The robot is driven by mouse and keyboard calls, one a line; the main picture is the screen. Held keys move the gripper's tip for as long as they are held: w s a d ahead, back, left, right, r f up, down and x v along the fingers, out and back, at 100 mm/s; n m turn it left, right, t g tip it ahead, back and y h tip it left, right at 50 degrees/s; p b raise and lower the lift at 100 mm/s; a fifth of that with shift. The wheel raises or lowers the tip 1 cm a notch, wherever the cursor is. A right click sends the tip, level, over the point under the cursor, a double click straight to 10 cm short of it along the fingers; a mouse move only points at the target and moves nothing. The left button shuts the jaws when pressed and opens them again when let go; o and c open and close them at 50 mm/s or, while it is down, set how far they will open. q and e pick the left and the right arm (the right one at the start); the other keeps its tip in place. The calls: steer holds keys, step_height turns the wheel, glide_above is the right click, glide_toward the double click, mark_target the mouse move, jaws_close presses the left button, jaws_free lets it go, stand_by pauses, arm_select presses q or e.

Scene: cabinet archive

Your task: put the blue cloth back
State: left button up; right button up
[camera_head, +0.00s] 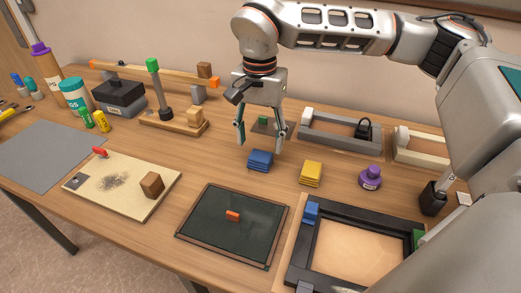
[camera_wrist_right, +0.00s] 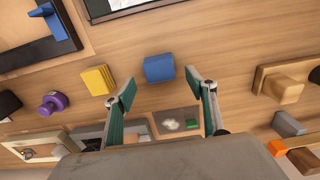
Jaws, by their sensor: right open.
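The blue cloth (camera_head: 260,160) lies folded on the wooden table, left of the folded yellow cloth (camera_head: 311,173). My right gripper (camera_head: 260,148) hangs above and just behind the blue cloth, fingers pointing down, open and empty. In the right wrist view the blue cloth (camera_wrist_right: 159,68) lies beyond the two spread fingertips (camera_wrist_right: 166,90), apart from them. The yellow cloth (camera_wrist_right: 98,80) is to its left there. My left gripper is not in view.
A dark framed board (camera_head: 233,226) with an orange piece lies in front. A black frame (camera_head: 299,250) holding a small blue block is front right. A grey tray (camera_head: 340,133) is behind.

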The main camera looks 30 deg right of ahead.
mark_target(260, 155)
step_height(260, 155, up, 7)
steer(key=shift+f+p, duration=0.15)
steer(key=shift+p, duration=0.2)
stand_by(0.4)
